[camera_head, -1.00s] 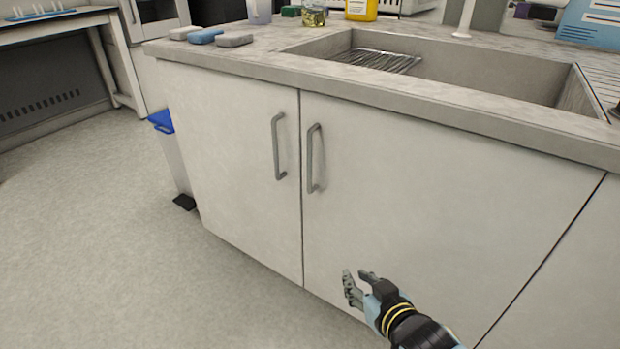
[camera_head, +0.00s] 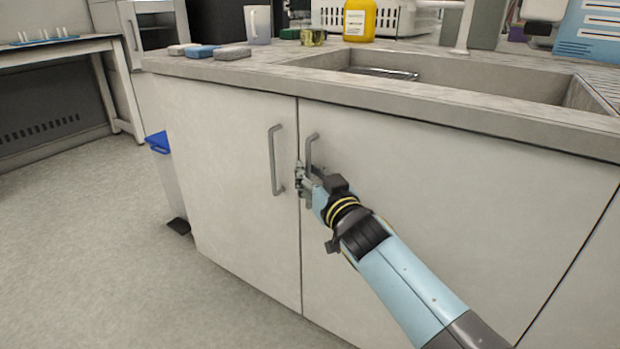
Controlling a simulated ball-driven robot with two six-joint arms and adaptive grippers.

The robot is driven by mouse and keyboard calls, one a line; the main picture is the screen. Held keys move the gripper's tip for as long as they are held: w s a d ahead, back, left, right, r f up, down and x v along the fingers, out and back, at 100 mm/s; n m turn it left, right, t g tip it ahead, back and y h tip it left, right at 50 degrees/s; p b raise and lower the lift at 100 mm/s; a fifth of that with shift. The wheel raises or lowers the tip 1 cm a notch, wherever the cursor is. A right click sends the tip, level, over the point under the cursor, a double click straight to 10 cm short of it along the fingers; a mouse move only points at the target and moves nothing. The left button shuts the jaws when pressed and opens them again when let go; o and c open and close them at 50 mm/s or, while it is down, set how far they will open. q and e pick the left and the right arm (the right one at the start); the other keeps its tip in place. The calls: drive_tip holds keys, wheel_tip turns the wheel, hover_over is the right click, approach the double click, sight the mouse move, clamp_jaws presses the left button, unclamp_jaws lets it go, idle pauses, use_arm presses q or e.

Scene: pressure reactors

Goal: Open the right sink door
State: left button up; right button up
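The right sink door (camera_head: 440,220) is a pale cabinet panel under the sink and sits flush with its neighbour. Its grey vertical handle (camera_head: 312,146) is near the door's left edge. My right gripper (camera_head: 304,170) is at the lower part of this handle and covers its bottom end. The fingers are small and overlap the handle, so I cannot tell whether they are closed around it. The left door (camera_head: 225,180) is also closed, with its own handle (camera_head: 275,160) just left of my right gripper. My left gripper is not in view.
The countertop edge (camera_head: 400,107) juts out above the doors. The sink basin (camera_head: 480,80) is set into it. Sponges (camera_head: 205,51), a mug (camera_head: 258,25) and a yellow bottle (camera_head: 360,20) stand on top. A blue-lidded bin (camera_head: 170,180) stands at the left. The floor in front is clear.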

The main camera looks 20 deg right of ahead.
drive_tip(key=shift+w, duration=0.2)
clamp_jaws()
drive_tip(key=shift+s, duration=0.1)
idle(0.4)
